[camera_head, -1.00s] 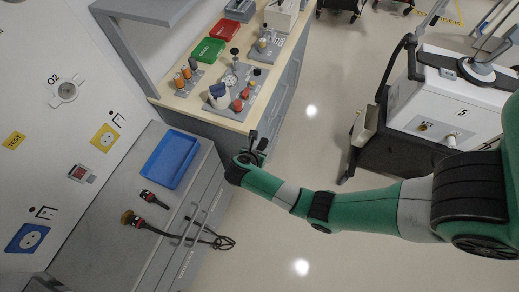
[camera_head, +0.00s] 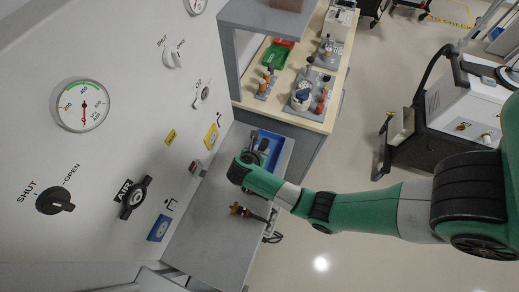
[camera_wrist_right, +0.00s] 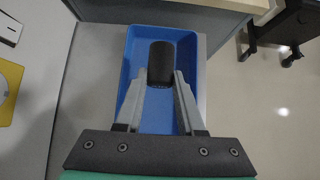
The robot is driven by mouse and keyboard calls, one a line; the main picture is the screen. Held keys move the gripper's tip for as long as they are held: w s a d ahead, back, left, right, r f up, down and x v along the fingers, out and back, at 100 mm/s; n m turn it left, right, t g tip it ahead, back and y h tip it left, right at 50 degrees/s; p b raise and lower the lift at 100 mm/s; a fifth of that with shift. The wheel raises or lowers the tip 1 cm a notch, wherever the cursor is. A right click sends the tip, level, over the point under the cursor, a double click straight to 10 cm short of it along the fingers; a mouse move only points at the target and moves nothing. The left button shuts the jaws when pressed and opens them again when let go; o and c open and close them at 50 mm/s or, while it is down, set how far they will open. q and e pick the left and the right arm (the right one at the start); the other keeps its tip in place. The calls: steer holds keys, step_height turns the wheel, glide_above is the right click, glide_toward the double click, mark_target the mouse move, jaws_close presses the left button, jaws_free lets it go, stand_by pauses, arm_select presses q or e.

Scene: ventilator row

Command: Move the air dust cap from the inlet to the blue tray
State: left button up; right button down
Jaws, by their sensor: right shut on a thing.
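The blue tray (camera_head: 277,146) sits on the grey cabinet top beside the wall. It also fills the middle of the right wrist view (camera_wrist_right: 134,66). My right gripper (camera_head: 259,146) is over the tray and partly hides it in the head view. In the right wrist view my right gripper (camera_wrist_right: 162,78) is shut on a black, rounded cap (camera_wrist_right: 160,58), which shows against the tray floor. Whether the cap touches the floor I cannot tell. A black fitting (camera_head: 134,197) is at the wall's AIR label. My left gripper is not in view.
A connector with a dark hose (camera_head: 243,210) lies on the cabinet top (camera_head: 207,231) near the tray. Beyond is a wooden-topped bench (camera_head: 320,121) with parts and small trays. A white ventilator (camera_head: 465,112) stands at right. The floor between is clear.

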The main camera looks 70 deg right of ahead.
steer(key=shift+s+d+f+b, duration=0.1)
steer(key=shift+f+b, duration=0.25)
steer(key=shift+f, duration=0.05)
step_height(320, 180, down, 6)
steer(key=b, duration=0.6)
steer(key=shift+f, duration=0.15)
steer(key=shift+c, duration=2.2)
jaws_free()
steer(key=v, duration=1.1)
steer(key=shift+a+r, duration=0.25)
steer(key=shift+r, duration=0.05)
